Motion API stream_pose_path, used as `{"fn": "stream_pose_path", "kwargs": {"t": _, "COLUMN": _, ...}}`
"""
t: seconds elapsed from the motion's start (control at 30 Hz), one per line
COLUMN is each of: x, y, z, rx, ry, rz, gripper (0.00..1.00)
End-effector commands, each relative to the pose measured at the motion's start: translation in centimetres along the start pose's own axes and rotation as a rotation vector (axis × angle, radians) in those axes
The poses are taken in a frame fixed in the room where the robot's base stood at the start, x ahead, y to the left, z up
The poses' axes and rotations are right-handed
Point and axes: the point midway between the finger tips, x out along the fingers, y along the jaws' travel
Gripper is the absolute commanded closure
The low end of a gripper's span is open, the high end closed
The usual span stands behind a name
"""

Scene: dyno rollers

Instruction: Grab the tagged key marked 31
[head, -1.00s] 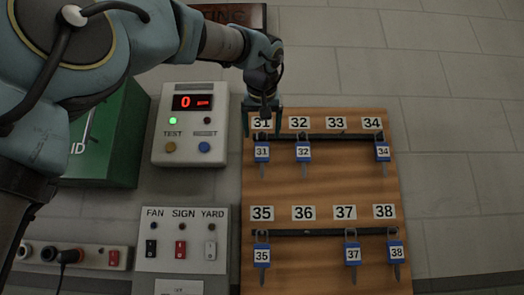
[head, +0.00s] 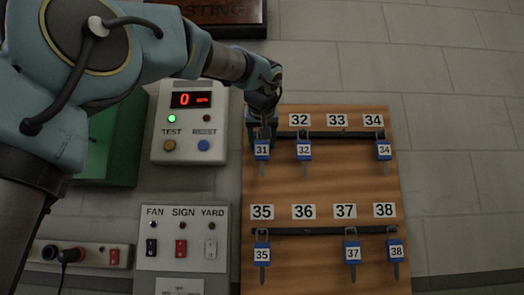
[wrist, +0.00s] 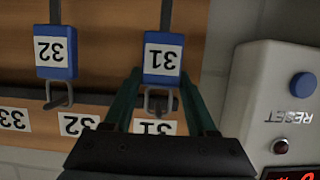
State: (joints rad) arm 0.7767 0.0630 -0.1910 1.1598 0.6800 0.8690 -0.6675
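The tagged key 31 (head: 262,150) has a blue tag with a white label and hangs from the upper rail at the left end of the wooden board (head: 330,185). In the wrist view the key 31 tag (wrist: 162,57) shows upside down, with its metal loop below it. My gripper (head: 262,131) is at the top of this tag in the head view. In the wrist view my gripper (wrist: 160,76) is open, with one green finger on each side of the loop and the tag's near end. I cannot tell whether either finger touches it.
Key 32 (head: 304,151) hangs close on the right, and key 34 (head: 384,150) farther right. Keys 35 (head: 262,252), 37 (head: 352,251) and 38 (head: 396,250) hang on the lower rail. The test box (head: 190,125) with its RESET button stands left of the board.

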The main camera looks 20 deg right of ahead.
Motion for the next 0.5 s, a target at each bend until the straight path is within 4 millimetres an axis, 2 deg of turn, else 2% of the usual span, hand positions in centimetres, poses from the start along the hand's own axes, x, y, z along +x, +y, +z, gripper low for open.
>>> {"fn": "stream_pose_path", "kwargs": {"t": 0.03, "x": -0.02, "y": 0.0, "z": -0.01, "rx": 0.0, "ry": 0.0, "rz": 0.0, "gripper": 0.5}}
{"fn": "stream_pose_path", "kwargs": {"t": 0.4, "x": -0.03, "y": 0.0, "z": -0.02, "rx": 0.0, "ry": 0.0, "rz": 0.0, "gripper": 0.91}}
{"fn": "stream_pose_path", "kwargs": {"t": 0.5, "x": -0.03, "y": 0.0, "z": -0.02, "rx": 0.0, "ry": 0.0, "rz": 0.0, "gripper": 1.0}}
